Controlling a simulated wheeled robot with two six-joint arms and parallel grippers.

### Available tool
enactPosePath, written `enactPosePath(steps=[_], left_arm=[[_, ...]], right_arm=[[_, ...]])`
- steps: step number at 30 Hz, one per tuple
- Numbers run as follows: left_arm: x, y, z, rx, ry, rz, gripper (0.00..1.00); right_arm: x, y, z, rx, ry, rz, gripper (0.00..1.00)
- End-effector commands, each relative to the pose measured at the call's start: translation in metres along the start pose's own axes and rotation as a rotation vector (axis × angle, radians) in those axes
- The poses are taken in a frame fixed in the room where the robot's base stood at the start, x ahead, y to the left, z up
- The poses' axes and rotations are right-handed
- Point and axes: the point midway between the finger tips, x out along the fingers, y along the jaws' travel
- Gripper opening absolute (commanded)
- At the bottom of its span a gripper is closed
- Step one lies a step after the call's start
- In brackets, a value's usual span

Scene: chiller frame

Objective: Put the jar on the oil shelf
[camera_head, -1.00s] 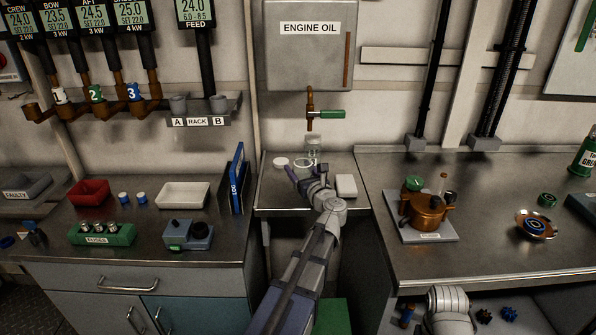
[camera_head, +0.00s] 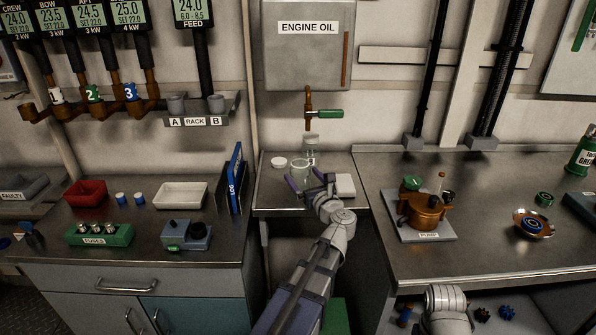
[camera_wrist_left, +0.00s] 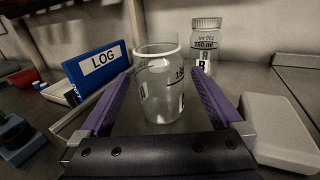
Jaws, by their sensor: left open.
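An open clear glass jar (camera_head: 299,169) with a wide rim stands upright on the metal oil shelf (camera_head: 268,199) under the engine oil tap. My left gripper (camera_head: 311,180) is open on the near side of this jar. In the left wrist view, the jar (camera_wrist_left: 160,88) appears between the two purple fingers, with space beside it. A second, capped glass jar (camera_head: 311,147) marked B stands behind it, below the tap; it also shows in the left wrist view (camera_wrist_left: 204,48). My right gripper is out of view; only part of that arm shows.
A white round lid or dish (camera_head: 279,161) lies left of the jars. A white block (camera_head: 345,185) lies to the right. The blue log book (camera_head: 236,178) stands at the shelf's left. The green-handled tap (camera_head: 323,113) hangs above the capped jar.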

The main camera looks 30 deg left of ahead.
Motion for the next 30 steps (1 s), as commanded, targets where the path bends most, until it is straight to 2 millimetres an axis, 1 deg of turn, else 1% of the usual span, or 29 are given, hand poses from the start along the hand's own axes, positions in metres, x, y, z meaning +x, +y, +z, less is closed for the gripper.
enactPosePath(steps=[1, 6, 9, 12, 17, 30], left_arm=[[-0.015, 0.002, 0.0, 0.0, 0.0, -0.003, 1.0], [-0.044, 0.002, 0.0, 0.0, 0.0, -0.003, 1.0], [-0.057, 0.001, 0.0, 0.0, 0.0, -0.002, 1.0], [-0.065, 0.001, 0.0, 0.0, 0.0, 0.0, 1.0], [-0.069, 0.0, 0.0, 0.0, 0.0, 0.0, 1.0], [-0.069, 0.0, 0.0, 0.0, 0.0, 0.001, 1.0]], right_arm=[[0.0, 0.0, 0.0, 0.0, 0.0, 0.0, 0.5], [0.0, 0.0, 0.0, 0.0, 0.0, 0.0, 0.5], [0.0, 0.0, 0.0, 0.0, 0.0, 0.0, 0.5], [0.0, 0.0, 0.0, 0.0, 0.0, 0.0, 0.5], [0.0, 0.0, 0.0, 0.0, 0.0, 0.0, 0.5], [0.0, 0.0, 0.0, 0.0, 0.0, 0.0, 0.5]])
